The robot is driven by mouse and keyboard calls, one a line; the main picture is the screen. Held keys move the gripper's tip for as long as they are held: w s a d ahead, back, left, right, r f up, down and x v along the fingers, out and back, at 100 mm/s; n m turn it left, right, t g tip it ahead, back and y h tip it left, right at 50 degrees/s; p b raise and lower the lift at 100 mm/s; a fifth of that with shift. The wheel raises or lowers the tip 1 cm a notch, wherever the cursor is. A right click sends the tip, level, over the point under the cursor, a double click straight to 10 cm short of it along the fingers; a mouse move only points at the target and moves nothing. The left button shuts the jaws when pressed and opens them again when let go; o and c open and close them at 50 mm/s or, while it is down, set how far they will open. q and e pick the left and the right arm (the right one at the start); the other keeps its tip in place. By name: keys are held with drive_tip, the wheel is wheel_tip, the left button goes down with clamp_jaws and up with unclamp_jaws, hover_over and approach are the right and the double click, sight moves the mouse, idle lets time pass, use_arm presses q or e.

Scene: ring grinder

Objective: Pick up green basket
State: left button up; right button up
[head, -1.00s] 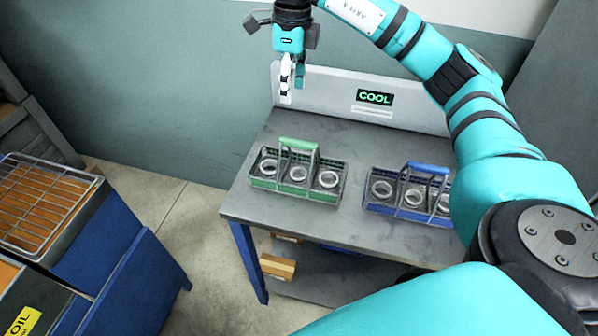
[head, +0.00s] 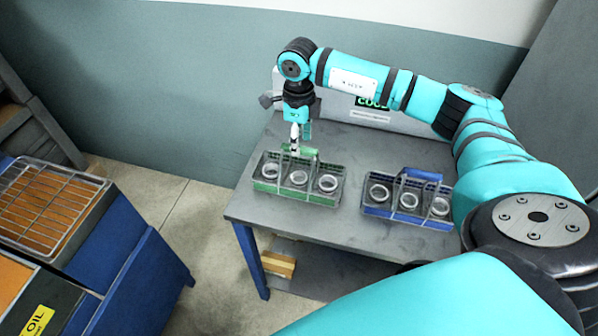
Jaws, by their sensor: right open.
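The green basket (head: 296,197) stands upright on the grey table (head: 330,228), near its left side. It is a wire basket with a green band, a green handle across its middle and metal rings inside. My right gripper (head: 294,150) points down at the green handle, with its fingertips at or just above the bar. It is open; whether the fingers straddle the bar or touch it is too small to tell. My left gripper is not in view.
A blue basket (head: 408,201) with rings stands to the right on the same table. A panel with a COOL sign (head: 372,103) stands at the table's back. A blue unit with a wire rack (head: 45,205) is at the left, across a floor gap.

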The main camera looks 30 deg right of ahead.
drive_tip(key=shift+s+f+p, duration=0.1)
drive_tip(key=shift+f+p, duration=0.35)
drive_tip(key=shift+f, duration=1.3)
clamp_jaws()
drive_tip(key=shift+r, duration=0.15)
